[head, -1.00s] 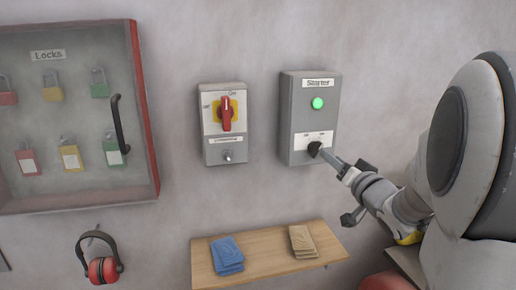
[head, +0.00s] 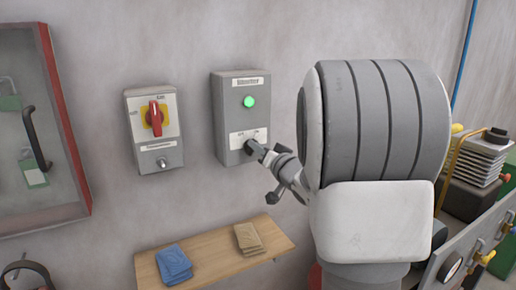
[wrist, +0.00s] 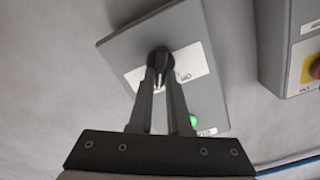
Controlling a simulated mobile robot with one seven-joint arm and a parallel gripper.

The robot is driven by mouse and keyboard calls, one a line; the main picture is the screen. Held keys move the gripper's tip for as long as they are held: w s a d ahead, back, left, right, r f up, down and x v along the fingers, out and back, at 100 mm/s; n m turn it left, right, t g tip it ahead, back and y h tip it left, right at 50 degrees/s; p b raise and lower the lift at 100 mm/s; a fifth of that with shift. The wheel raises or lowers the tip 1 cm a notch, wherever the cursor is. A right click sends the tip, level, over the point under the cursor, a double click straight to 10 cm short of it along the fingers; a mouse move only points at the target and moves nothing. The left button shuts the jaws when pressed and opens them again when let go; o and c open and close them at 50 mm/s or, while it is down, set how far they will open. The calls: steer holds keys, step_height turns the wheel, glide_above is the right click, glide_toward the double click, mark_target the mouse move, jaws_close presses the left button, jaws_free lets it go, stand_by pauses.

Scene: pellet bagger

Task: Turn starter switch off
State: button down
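The starter box (head: 227,112) is a grey box on the wall with a "Starter" label and a lit green lamp (head: 249,101). Its black starter switch knob (head: 250,146) sits low on the box, on a white plate. In the wrist view the knob (wrist: 160,54) lies between my fingertips, and the green lamp (wrist: 193,121) shows to the right of the fingers. My gripper (wrist: 161,66) has its two fingers converging on the knob, one on each side. My gripper also shows in the head view (head: 261,150) at the knob. The knob's exact pointing is partly hidden by the fingers.
Left of the starter is a grey box with a red rotary switch (head: 154,118). Below is a wooden shelf (head: 213,265) with blue (head: 174,264) and tan (head: 248,238) stacks. A locks cabinet (head: 70,130) is at left; machinery (head: 478,180) stands at right.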

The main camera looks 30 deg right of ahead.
steer(key=shift+f+n+b, duration=0.1)
steer(key=shift+n+b, duration=0.3)
steer(key=shift+b, duration=0.05)
steer(key=shift+a+n+b, duration=0.15)
steer(key=shift+n+b, duration=1.35)
steer(key=shift+n, duration=0.35)
steer(key=shift+a+n+b, duration=0.2)
steer(key=shift+n+b, duration=1.3)
steer(key=shift+n, duration=0.3)
steer(key=shift+a+n+b, duration=0.15)
steer(key=shift+n+b, duration=1.35)
steer(key=shift+n, duration=0.35)
steer(key=c, duration=0.9)
jaws_free()
steer(key=shift+o, duration=0.2)
steer(key=shift+s, duration=0.2)
